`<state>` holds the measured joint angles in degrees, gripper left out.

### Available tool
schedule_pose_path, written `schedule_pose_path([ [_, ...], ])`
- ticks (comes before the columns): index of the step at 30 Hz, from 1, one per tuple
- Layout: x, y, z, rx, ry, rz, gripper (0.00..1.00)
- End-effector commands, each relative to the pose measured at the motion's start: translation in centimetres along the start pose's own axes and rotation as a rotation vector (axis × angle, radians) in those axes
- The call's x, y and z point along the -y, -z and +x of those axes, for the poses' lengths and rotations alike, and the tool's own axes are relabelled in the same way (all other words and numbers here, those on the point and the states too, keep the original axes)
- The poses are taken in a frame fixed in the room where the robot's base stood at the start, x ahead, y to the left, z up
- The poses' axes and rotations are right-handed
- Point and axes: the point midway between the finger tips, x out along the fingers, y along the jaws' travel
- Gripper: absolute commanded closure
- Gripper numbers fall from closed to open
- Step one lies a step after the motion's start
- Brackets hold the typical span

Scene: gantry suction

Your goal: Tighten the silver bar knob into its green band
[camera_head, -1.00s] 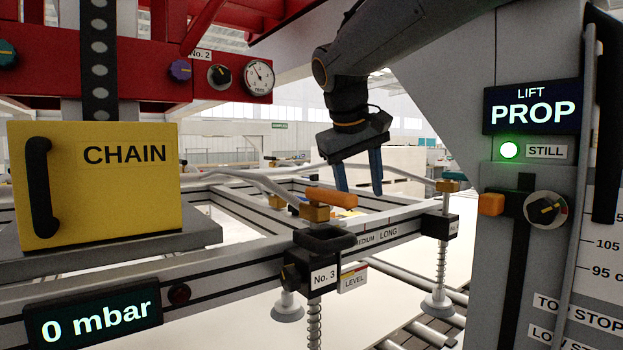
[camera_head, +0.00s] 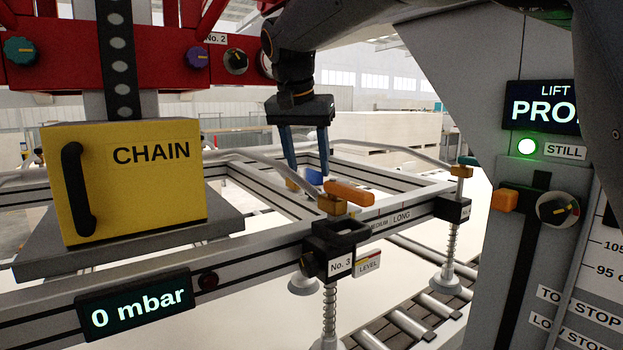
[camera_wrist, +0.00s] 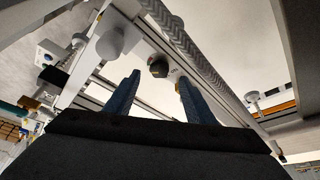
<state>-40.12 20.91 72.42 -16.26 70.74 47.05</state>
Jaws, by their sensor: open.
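No silver bar knob or green band can be made out for certain. A dark round knob-like part (camera_wrist: 158,66) shows beyond and between the fingertips in the wrist view, its markings too small to read. A black knob with a pale pointer (camera_head: 235,61) sits by the No. 2 label on the red beam.
The grey frame carries the No. 3 clamp (camera_head: 333,240), hoses and spring suction cups (camera_head: 445,277). A yellow CHAIN box (camera_head: 130,185) stands left. The lift panel (camera_head: 540,115) at right reads STILL; the pressure display (camera_head: 137,303) reads 0 mbar. A teal handle (camera_head: 468,160) sits farther right.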

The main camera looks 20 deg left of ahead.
Motion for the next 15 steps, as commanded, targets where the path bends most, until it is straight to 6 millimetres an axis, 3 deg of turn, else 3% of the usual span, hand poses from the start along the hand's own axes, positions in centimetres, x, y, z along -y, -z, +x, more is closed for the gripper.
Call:
schedule_pose_path([
  [9, 0.0, 0.0, 4.3, 0.001, -0.001, -0.001, 0.51],
  [15, -0.1, 0.0, 5.2, 0.001, 0.0, -0.002, 0.51],
])
